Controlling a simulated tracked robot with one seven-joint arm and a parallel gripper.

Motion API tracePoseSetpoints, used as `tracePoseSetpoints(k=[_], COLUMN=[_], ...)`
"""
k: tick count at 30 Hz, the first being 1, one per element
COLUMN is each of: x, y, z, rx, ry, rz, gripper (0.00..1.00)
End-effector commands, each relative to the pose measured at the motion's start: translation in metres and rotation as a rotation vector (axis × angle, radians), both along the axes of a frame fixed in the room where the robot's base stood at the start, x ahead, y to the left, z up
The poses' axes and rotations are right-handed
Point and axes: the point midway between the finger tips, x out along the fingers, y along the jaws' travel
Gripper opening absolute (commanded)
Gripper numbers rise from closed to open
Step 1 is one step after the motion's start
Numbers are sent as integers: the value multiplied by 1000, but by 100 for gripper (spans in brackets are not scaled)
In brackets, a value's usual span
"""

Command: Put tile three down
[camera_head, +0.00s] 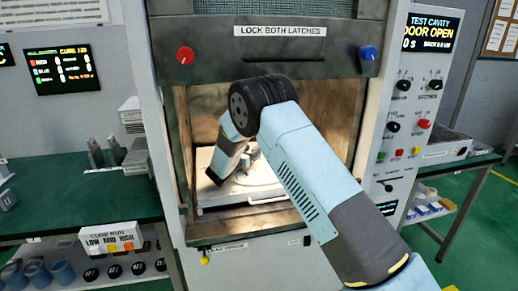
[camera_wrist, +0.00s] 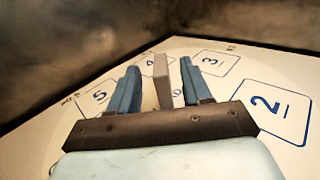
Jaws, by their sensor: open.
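A thin grey block (camera_wrist: 162,82), which may be the tile, stands upright between the two blue fingers of my gripper (camera_wrist: 160,66) in the wrist view. Gaps show between it and both fingers, so my gripper is open around it. No number can be read on the block. Its lower end is partly hidden by my gripper. The pale plate (camera_wrist: 222,108) below has outlined, numbered squares. Square 3 (camera_wrist: 212,62) lies just beyond the right finger, square 2 (camera_wrist: 270,108) nearer at right, and square 5 (camera_wrist: 98,98) at left. In the head view my arm hides most of the plate (camera_head: 263,194).
My arm reaches through the open front of the test cavity (camera_head: 345,120), whose walls stand close behind and beside the plate. Red (camera_head: 185,56) and blue (camera_head: 368,53) latch knobs are above. A green bench (camera_head: 60,190) with metal parts stands at left. The display reads "DOOR OPEN" (camera_head: 432,32).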

Motion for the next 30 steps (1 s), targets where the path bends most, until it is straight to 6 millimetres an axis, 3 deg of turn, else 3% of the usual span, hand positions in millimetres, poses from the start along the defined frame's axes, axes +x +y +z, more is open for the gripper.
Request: tracePoseSetpoints(k=[3,9,20,25,30], x=[-21,-43,-53,-54,-67], y=[13,25,29,5,-55], z=[0,0,1,22,67], rx=[0,0,2,62,214], ry=[1,1,0,-2,-6], rz=[3,2,-1,-58,-201], gripper=[49,49,49,49,49])
